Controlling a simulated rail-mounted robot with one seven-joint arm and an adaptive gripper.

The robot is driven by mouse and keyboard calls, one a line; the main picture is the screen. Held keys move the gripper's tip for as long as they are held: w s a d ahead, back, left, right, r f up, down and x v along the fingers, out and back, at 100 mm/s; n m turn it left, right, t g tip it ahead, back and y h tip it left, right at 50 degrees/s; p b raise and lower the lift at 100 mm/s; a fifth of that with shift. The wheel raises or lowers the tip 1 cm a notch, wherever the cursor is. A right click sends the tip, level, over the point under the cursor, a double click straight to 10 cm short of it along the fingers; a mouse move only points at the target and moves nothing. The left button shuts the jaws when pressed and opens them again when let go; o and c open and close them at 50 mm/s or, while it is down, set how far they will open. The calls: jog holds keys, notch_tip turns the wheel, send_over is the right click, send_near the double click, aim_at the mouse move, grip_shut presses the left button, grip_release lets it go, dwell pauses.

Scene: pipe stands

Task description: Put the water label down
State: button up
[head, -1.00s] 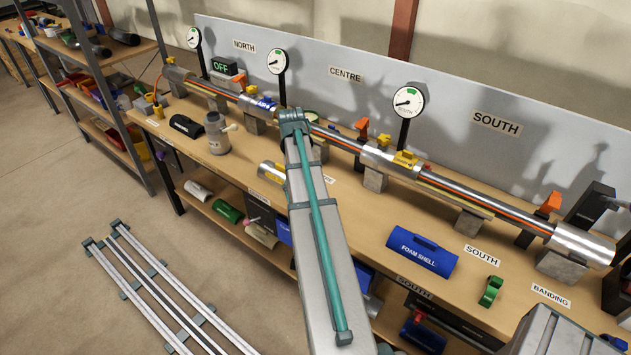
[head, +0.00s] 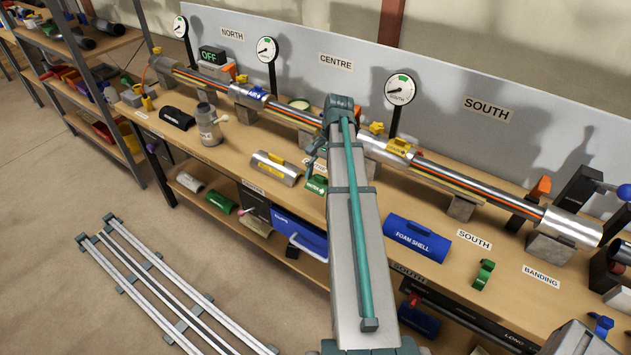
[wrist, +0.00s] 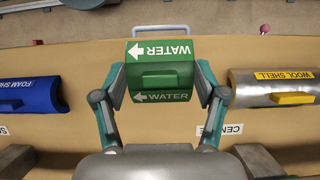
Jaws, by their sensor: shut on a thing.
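The water label, a green curved piece marked WATER with a white arrow (wrist: 160,62), is between the two fingers of my gripper (wrist: 160,82) in the wrist view. The fingers close on its left and right sides. In the head view the label (head: 316,185) shows just left of my arm, by the bench's front edge, with my gripper (head: 318,165) partly hidden by the arm. I cannot tell whether the label touches the bench top.
A silver wool shell (head: 275,168) lies left of the label on the bench (head: 237,160), and a blue foam shell (head: 418,238) lies right. The pipe (head: 470,182) runs along the back on several blocks. Bare bench top lies around the label.

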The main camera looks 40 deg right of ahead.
jog(key=w+d+f, duration=0.1)
jog(key=w, duration=0.1)
jog(key=w+d+f+p, duration=0.1)
jog(key=f, duration=0.1)
jog(key=w+d+f+p, duration=0.1)
jog(key=w+d+f, duration=0.1)
jog(key=shift+w+f, duration=0.25)
jog(key=shift+w, duration=0.1)
jog(key=shift+w+d+f+p, duration=0.2)
jog(key=shift+w+f+p, duration=0.1)
jog(key=shift+f, duration=0.2)
jog(key=shift+w+d+f+p, duration=0.2)
jog(key=shift+w+f, duration=0.1)
jog(key=shift+f, duration=0.15)
jog(key=shift+s+a+f+p, duration=0.15)
jog(key=shift+f+p, duration=0.6)
jog(key=shift+f, duration=0.75)
jog(key=shift+f, duration=0.1)
jog(key=o, duration=0.9)
jog(key=b+v, duration=0.4)
jog(key=v, duration=0.8)
